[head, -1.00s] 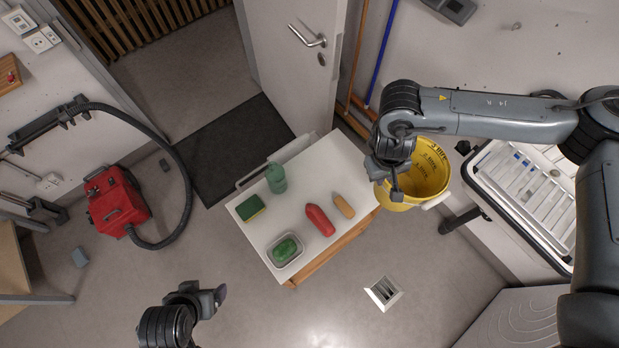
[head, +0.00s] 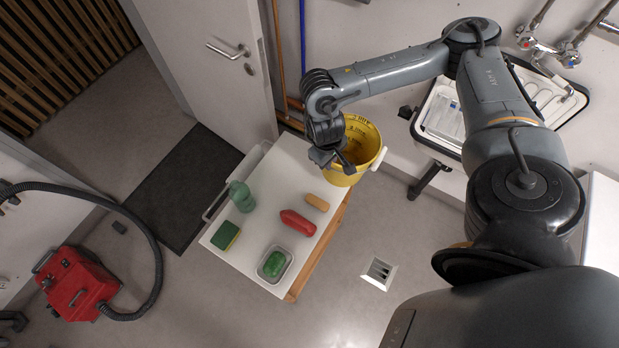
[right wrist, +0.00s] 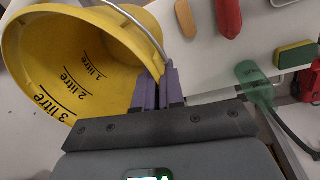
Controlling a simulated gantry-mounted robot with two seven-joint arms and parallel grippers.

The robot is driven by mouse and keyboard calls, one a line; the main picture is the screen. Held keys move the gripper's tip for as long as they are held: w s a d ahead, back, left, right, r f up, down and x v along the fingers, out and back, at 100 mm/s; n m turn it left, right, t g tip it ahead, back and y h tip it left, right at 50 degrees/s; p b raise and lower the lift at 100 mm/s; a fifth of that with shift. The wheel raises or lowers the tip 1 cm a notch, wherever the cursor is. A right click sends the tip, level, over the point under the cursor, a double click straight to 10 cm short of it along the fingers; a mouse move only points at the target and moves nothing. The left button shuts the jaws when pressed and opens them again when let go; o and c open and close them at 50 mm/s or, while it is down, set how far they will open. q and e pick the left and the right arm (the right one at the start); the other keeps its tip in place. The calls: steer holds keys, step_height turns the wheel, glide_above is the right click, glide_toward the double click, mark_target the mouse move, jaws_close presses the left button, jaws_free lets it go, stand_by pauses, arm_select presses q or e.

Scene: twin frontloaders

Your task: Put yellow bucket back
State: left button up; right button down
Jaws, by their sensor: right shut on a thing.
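The yellow bucket (head: 362,146) has litre marks inside and a metal handle with a white grip. In the head view it is beside the right edge of the small white table, near the wall. In the right wrist view the bucket (right wrist: 85,60) fills the left side, its open mouth facing the camera. My right gripper (head: 343,162) is shut on the bucket at its rim or handle; the purple fingers (right wrist: 171,88) meet there. I cannot tell whether the bucket touches the table edge. My left gripper is out of view.
The white table (head: 262,215) holds a green bottle (head: 241,196), a sponge (head: 226,235), a red bottle (head: 297,222), a tan item (head: 317,202) and a dish with green soap (head: 272,263). A sink (head: 440,118) is right; a red vacuum (head: 78,285) is left.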

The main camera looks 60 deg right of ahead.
steer(key=shift+s+d+f, duration=0.3)
steer(key=shift+s+f, duration=0.15)
steer(key=shift+s, duration=0.2)
steer(key=shift+w+f, duration=0.2)
steer(key=shift+f, duration=0.05)
steer(key=w+a+f+b, duration=0.1)
steer(key=w+a+f, duration=0.2)
steer(key=w+f, duration=0.7)
steer(key=shift+w+f+b, duration=0.35)
steer(key=shift+w+b, duration=0.05)
steer(key=c, duration=1.2)
jaws_free()
steer(key=shift+f, duration=0.15)
steer(key=shift+c, duration=0.2)
